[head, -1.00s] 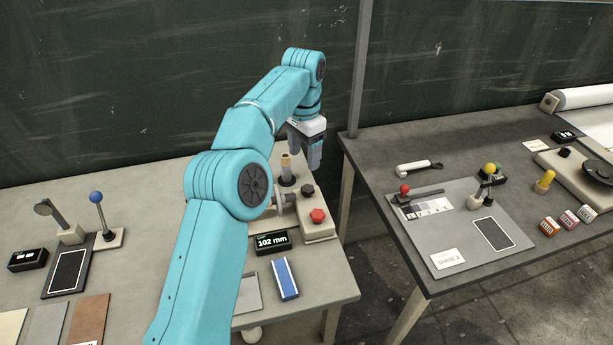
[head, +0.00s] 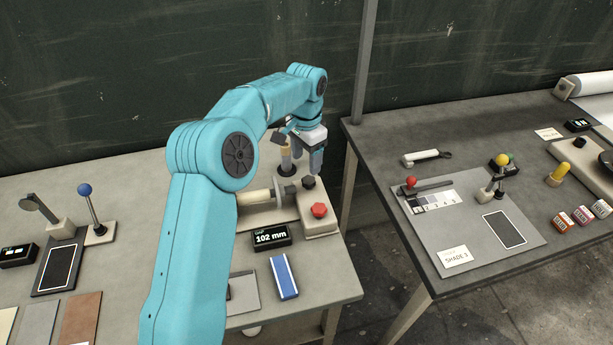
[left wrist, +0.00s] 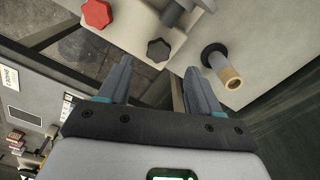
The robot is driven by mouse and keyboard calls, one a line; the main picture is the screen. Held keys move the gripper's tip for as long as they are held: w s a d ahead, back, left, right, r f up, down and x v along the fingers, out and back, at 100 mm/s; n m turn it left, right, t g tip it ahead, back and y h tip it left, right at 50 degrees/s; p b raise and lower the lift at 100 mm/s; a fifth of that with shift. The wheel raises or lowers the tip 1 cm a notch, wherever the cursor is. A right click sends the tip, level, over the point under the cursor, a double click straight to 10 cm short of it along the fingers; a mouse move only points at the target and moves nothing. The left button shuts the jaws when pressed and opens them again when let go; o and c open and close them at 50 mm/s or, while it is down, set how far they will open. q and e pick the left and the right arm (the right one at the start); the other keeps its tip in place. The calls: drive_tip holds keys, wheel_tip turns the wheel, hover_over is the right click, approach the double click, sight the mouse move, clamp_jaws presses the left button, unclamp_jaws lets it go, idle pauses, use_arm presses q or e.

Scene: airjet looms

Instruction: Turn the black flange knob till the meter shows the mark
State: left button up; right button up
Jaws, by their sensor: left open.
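The black flange knob (head: 308,182) is on the cream machine block, just behind the red knob (head: 319,210). It also shows as a dark lobed knob in the left wrist view (left wrist: 159,51). The meter (head: 271,236) in front of the machine reads 102 mm; a mark on it is too small to make out. My left gripper (head: 308,163) points down above and behind the black knob. In the left wrist view its open fingers (left wrist: 157,68) appear on either side below the knob, apart from it and empty. My right gripper is out of view.
A post with a tan top (head: 286,157) stands left of the left gripper, and a spindle with a disc (head: 277,193) lies left of the black knob. A blue block (head: 284,278) lies in front of the meter. A gap separates this table from the right one.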

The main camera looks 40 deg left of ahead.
sight(306, 181)
use_arm(q)
wheel_tip(306, 181, down, 7)
drive_tip(key=shift+f+p, duration=0.2)
drive_tip(key=shift+p, duration=0.15)
drive_tip(key=shift+s+r, duration=0.1)
drive_tip(key=shift+c, duration=0.3)
drive_tip(key=c, duration=1)
